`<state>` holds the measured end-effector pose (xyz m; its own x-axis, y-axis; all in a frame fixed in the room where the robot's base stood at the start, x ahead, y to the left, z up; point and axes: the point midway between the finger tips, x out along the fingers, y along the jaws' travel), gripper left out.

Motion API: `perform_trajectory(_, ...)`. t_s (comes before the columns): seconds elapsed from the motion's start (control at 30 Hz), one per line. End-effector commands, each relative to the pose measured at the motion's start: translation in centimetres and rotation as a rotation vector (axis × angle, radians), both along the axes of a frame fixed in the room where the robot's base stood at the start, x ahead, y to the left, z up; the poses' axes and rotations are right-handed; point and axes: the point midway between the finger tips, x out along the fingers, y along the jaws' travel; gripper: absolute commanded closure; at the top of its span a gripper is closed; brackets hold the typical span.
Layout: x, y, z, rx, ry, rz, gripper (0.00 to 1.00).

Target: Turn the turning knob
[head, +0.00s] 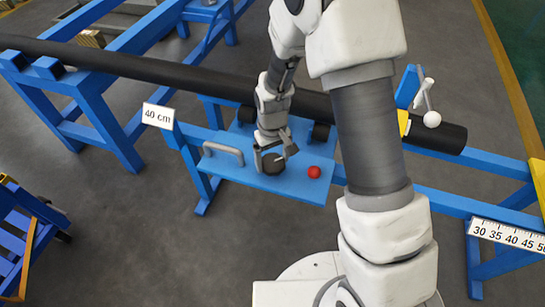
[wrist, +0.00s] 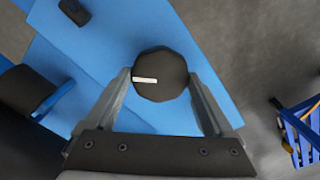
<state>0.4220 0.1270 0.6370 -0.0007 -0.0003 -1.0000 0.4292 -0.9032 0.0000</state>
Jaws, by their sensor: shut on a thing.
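The turning knob (wrist: 162,82) is a dark, faceted round knob with a white line mark pointing left in the wrist view. It sits on a blue panel (wrist: 95,55). In the head view the knob (head: 273,164) is partly hidden by my gripper (head: 270,154), which reaches down onto it. In the wrist view my gripper (wrist: 160,95) has one finger on each side of the knob, and it is shut on it.
On the same panel, a grey handle (head: 222,152) stands left of the knob and a red button (head: 314,172) lies to its right. A long black pipe (head: 150,72) runs behind the panel. A white-knobbed lever (head: 430,112) stands at the right. A blue cart (head: 30,230) is at lower left.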

Motion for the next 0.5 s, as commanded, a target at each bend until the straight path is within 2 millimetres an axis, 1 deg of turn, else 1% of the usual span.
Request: perform_trajectory(0.5,0.03,0.03,0.21,0.000,-0.001,-0.480,0.68)
